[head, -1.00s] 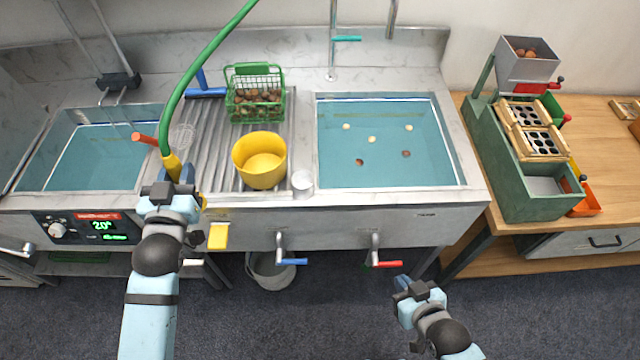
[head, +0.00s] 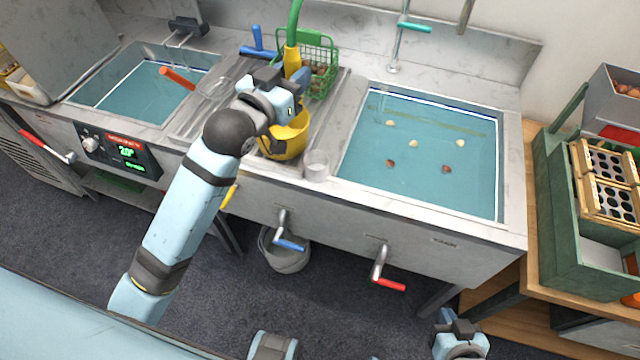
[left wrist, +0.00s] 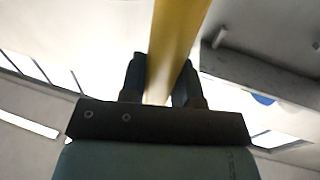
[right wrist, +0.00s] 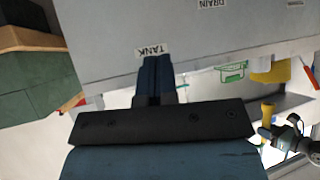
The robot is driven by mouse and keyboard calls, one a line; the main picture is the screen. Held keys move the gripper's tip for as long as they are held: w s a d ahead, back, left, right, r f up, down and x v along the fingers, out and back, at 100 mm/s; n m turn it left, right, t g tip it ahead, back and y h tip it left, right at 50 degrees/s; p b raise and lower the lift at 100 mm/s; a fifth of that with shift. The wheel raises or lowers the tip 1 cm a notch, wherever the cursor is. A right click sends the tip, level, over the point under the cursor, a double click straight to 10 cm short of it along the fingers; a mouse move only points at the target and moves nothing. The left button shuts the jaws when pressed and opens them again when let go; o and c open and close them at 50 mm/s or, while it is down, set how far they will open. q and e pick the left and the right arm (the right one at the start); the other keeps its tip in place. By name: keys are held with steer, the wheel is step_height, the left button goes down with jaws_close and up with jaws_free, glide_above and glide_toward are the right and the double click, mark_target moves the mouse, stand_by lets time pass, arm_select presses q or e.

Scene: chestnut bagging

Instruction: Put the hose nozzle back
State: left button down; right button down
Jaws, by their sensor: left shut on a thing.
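The hose nozzle is yellow (head: 292,62), on the end of a green hose (head: 295,14). My left gripper (head: 281,76) is shut on it, above the yellow bucket and beside the green basket. In the left wrist view the yellow nozzle (left wrist: 176,40) runs between the two dark fingers (left wrist: 165,80). Its far end is out of that view. My right gripper (head: 458,326) is empty, low in front of the right sink. In the right wrist view its fingers (right wrist: 155,78) lie together, in front of the sink's panel. No nozzle holder is clearly seen.
A yellow bucket (head: 287,142), a green basket (head: 318,66) of chestnuts and a blue T-shaped piece (head: 258,46) stand on the drainboard. The right sink (head: 420,185) holds water with several floating chestnuts. A green sorter (head: 560,215) stands right. A grey bucket (head: 286,258) is below.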

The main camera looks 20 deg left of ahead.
arm_select(q)
steer(key=d+f+m+h+b, duration=0.1)
steer(key=f+b, duration=0.3)
steer(key=f, duration=0.4)
steer(key=w+d+f+m+g+h+b, duration=0.1)
steer(key=d+f+h+b, duration=0.1)
steer(key=f, duration=0.7)
steer(key=shift+w+d+f+m+h+b, duration=0.2)
steer(key=shift+w+f+m+h+b, duration=0.15)
steer(key=shift+h+b, duration=0.4)
steer(key=shift+s, duration=0.1)
steer(key=shift+f, duration=0.15)
steer(key=c, duration=0.8)
jaws_free()
steer(key=shift+c, duration=0.2)
